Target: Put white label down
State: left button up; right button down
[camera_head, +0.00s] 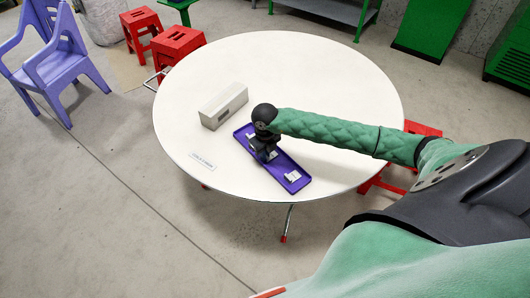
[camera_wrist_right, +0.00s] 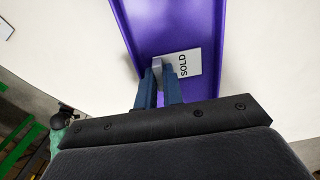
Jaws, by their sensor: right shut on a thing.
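My right gripper (camera_head: 268,154) is over the purple tray (camera_head: 280,168) on the round white table. In the right wrist view, the fingers (camera_wrist_right: 159,83) are closed on a small grey-white piece at the left edge of a white label (camera_wrist_right: 184,64) marked SOLD. The label is at or just above the tray floor (camera_wrist_right: 170,20); contact is hard to tell. Another white label (camera_head: 292,176) lies in the tray's near right end. White also shows beside the gripper, partly hidden by it. A separate white label (camera_head: 201,160) with print lies on the table, left of the tray. My left gripper is out of view.
A beige box (camera_head: 223,107) with a dark slot stands on the table (camera_head: 330,80), behind and left of the tray. The table is mostly bare otherwise. Red stools (camera_head: 178,42) and a purple chair (camera_head: 50,60) stand around it.

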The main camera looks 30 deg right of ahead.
jog(key=shift+f, duration=0.1)
jog(key=c, duration=1.8)
grip_release()
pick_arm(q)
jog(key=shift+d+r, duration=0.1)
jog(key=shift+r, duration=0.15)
pick_arm(e)
jog(key=shift+r, duration=0.55)
pick_arm(q)
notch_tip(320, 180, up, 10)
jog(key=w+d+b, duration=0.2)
jog(key=b, duration=0.1)
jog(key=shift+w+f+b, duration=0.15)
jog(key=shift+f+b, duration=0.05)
jog(key=shift+b, duration=0.15)
pick_arm(e)
notch_tip(320, 180, up, 11)
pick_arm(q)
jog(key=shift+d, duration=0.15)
